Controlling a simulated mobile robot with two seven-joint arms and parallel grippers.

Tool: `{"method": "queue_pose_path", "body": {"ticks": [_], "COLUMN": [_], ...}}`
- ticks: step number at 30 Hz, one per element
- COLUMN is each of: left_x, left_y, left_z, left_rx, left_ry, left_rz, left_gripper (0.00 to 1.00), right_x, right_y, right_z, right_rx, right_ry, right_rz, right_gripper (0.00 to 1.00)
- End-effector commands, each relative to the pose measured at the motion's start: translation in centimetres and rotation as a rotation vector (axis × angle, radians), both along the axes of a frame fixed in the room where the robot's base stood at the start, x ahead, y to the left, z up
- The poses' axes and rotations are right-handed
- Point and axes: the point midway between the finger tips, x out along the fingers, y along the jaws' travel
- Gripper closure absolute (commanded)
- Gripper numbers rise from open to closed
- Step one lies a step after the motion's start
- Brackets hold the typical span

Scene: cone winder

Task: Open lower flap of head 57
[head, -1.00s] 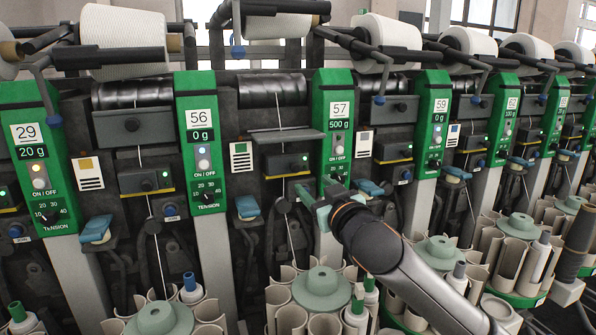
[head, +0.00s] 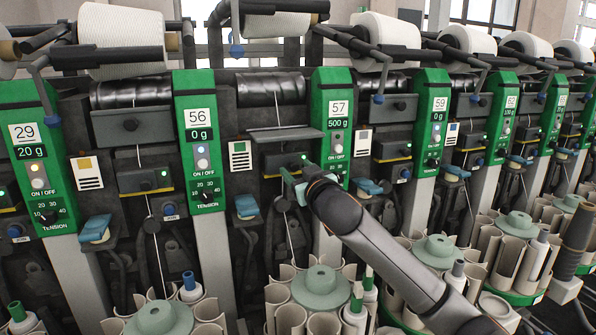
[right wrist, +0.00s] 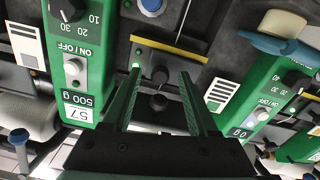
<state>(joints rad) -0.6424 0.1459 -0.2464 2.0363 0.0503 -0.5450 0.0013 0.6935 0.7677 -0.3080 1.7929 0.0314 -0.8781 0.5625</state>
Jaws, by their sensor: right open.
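Head 57 carries a green panel (head: 338,125) reading 57 and 500 g; it also shows upside down in the right wrist view (right wrist: 75,80). Left of the panel, its upper plate (head: 287,135) sticks out nearly level. Below it is the dark lower flap (head: 283,161) with a yellow lower edge, seen also in the right wrist view (right wrist: 169,50); it looks closed. My right gripper (head: 290,182) is open in front of its lower part. In the right wrist view, a dark knob (right wrist: 158,102) shows between the fingers (right wrist: 160,78); contact cannot be told. My left gripper is out of view.
Neighbouring panels 56 (head: 200,130) and 59 (head: 436,115) flank the head. A blue lever (head: 247,206) juts out at lower left. A bobbin carousel (head: 320,285) stands below, and a thread runs down behind my gripper.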

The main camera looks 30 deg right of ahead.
Motion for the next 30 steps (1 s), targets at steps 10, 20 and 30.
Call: {"method": "queue_pose_path", "body": {"ticks": [10, 20, 30], "left_x": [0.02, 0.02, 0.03], "left_y": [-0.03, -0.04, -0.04], "left_z": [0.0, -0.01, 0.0], "left_rx": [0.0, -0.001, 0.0], "left_ry": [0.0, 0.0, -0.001], "left_rz": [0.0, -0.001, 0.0], "left_gripper": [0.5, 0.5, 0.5], "right_x": [-0.03, -0.04, -0.04], "right_y": [0.0, 0.0, -0.02], "right_z": [-0.02, -0.02, -0.03], "right_rx": [0.0, 0.0, 0.0], "right_ry": [0.0, 0.001, 0.001], "right_rz": [0.0, 0.0, 0.0], "right_gripper": [0.74, 1.0, 1.0]}}
